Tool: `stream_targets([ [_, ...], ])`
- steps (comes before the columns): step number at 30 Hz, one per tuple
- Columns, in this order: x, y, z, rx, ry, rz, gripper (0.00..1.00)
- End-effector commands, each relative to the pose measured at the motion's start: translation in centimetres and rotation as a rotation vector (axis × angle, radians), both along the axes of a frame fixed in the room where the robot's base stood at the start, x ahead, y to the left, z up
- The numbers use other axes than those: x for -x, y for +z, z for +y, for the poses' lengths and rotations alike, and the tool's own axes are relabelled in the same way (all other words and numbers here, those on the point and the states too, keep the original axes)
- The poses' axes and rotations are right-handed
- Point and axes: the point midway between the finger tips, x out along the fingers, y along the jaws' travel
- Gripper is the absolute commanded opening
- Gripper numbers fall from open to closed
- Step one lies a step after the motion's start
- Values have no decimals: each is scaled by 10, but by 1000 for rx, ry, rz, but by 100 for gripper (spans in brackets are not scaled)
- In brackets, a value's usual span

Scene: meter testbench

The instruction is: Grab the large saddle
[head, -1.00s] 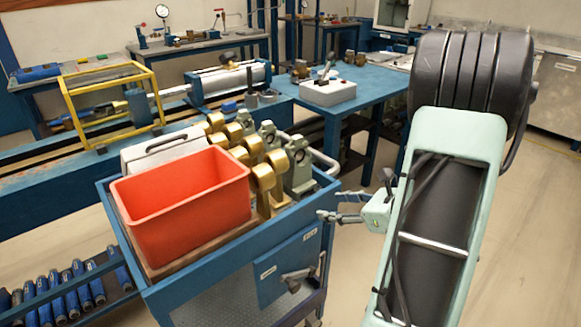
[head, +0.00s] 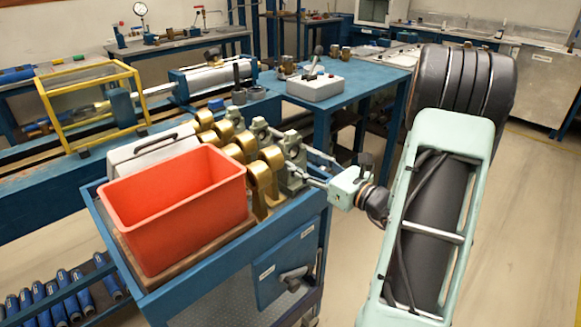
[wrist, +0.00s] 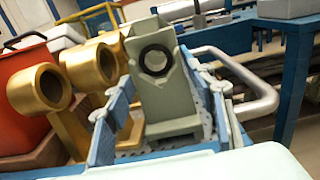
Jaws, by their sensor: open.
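A large pale green saddle (wrist: 164,85) with a dark ring in its upper part stands upright on the cart, in the middle of the wrist view. In the head view this saddle (head: 293,166) stands at the cart's right end, partly hidden by my gripper. My gripper (head: 303,163) is open and reaches in from the right at the saddle. In the wrist view the fingers of my gripper (wrist: 155,92) lie either side of the saddle. I cannot tell whether they touch it.
Gold saddles (head: 262,176) stand close left of it, beside a red bin (head: 175,215) on the blue cart (head: 225,262). A bent metal handle (wrist: 250,85) is close on the right in the wrist view. A blue table (head: 365,80) stands behind. Open floor lies right of the cart.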

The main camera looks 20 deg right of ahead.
Motion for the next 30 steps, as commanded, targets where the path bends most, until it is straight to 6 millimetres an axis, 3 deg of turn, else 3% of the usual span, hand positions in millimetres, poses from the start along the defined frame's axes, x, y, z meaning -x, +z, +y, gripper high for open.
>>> stream_targets([
  [12,-46,2,18,1,2,1,51],
  [19,-48,2,19,0,0,1,51],
  [30,-48,2,18,0,0,1,10],
])
